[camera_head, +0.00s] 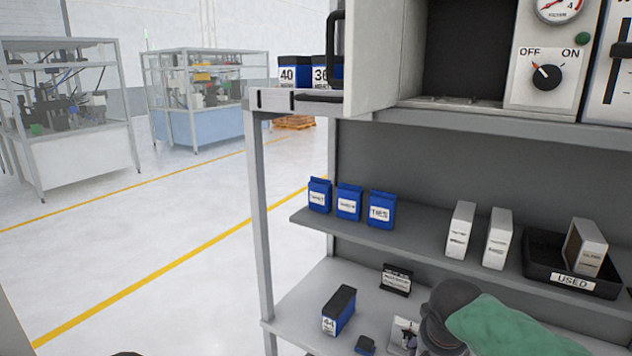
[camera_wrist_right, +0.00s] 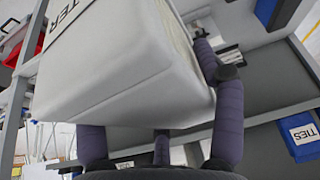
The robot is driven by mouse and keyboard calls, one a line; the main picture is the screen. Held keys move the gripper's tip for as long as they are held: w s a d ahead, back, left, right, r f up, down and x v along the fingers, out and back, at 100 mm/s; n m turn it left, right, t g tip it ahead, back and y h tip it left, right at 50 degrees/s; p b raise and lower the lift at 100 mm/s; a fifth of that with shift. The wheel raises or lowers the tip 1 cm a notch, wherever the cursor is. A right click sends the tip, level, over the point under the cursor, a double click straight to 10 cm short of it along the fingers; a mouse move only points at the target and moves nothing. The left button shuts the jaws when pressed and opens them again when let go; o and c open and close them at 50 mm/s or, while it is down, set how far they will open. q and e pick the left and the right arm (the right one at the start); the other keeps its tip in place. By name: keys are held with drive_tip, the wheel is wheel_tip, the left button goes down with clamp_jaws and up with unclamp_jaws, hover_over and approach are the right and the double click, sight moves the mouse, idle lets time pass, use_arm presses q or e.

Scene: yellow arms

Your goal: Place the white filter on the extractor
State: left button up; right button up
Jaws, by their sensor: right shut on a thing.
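My right gripper (camera_wrist_right: 160,120) fills the lower part of the right wrist view. Its dark fingers are shut on a white filter (camera_wrist_right: 115,65), a box with dark letters ending in "TER" on its side. The held filter seems tilted in that view, and I cannot make it out in the head view. The extractor (camera_head: 520,95) is the pale machine at the top right of the head view, with an OFF/ON knob and a dark open compartment. Its top is out of frame. My left gripper is not in view.
Two white boxes (camera_head: 459,230) stand on the middle shelf beside blue boxes (camera_head: 349,202). A black tray (camera_head: 572,283) marked USED holds another white box. A dark grey and green thing (camera_head: 510,330) lies at the bottom. Open floor (camera_head: 110,260) is at left.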

drive_tip(key=f+n, duration=0.1)
drive_tip(key=f, duration=0.5)
drive_tip(key=w+a+f, duration=0.1)
drive_tip(key=f, duration=0.5)
drive_tip(key=a+f+n+y+b, duration=0.1)
drive_tip(key=f, duration=0.5)
drive_tip(key=shift+w+a+n, duration=0.15)
drive_tip(key=shift+w+n, duration=0.1)
drive_tip(key=shift+n, duration=0.05)
drive_tip(key=shift+n+t+y, duration=0.3)
drive_tip(key=shift+n, duration=0.6)
drive_tip(key=shift+s+a+f+b, duration=0.1)
drive_tip(key=shift+s+a+f, duration=0.4)
drive_tip(key=shift+f, duration=1.3)
drive_tip(key=shift+s+a+f+b, duration=0.15)
drive_tip(key=shift+s+a+f, duration=0.35)
drive_tip(key=shift+f, duration=1.35)
drive_tip(key=shift+s+a+f+b, duration=0.1)
drive_tip(key=shift+s+a+f, duration=0.4)
drive_tip(key=shift+f, duration=1.3)
drive_tip(key=shift+w, duration=0.1)
